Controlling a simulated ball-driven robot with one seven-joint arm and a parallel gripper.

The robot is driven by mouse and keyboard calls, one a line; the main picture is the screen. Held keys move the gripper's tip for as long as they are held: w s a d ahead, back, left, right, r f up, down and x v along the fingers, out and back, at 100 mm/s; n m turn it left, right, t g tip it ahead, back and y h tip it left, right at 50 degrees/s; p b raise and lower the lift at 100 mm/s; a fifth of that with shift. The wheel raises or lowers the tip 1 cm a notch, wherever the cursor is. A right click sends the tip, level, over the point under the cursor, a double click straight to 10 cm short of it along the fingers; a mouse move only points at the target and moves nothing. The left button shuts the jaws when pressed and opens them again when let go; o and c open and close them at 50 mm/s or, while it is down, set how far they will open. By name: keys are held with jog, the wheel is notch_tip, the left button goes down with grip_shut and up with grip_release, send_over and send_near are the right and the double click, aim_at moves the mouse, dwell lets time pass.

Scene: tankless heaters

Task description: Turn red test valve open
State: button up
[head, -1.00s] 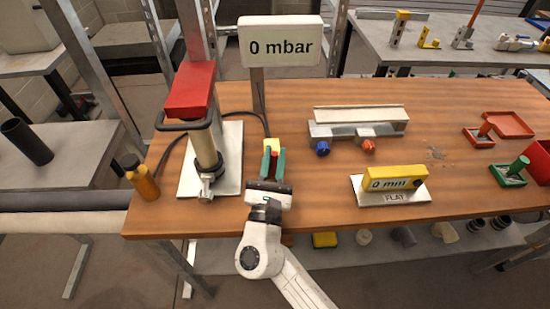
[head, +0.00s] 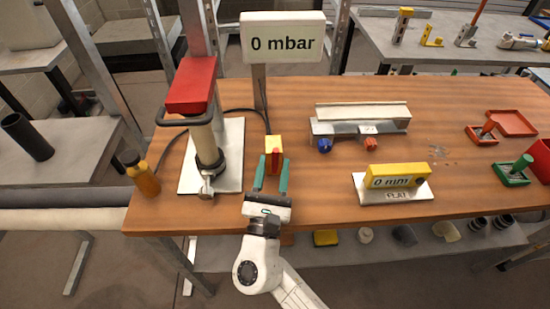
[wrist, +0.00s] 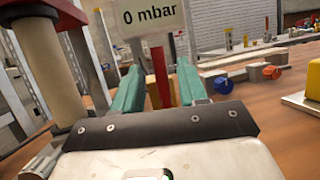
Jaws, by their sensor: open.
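The red test valve shows as a red lever (head: 275,158) standing upright in front of a small yellow block (head: 273,142) on the wooden bench. My gripper (head: 271,160) has green fingers and is open. Its fingers point at the valve, one on each side of the red lever. In the wrist view, the red lever (wrist: 160,70) stands between the two green fingers with a gap on both sides. The fingers hide part of the yellow block there. A white display (head: 282,41) behind the valve reads "0 mbar".
A hand pump with a red top (head: 192,85) stands on a white plate (head: 227,165) to the left, near an orange bottle (head: 145,176). Bench between is clear.

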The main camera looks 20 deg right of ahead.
jog(key=b+v, duration=0.1)
jog(key=v, duration=0.6)
jog(key=shift+s+a+f, duration=0.2)
jog(key=shift+s+a, duration=0.05)
jog(key=shift+s, duration=0.05)
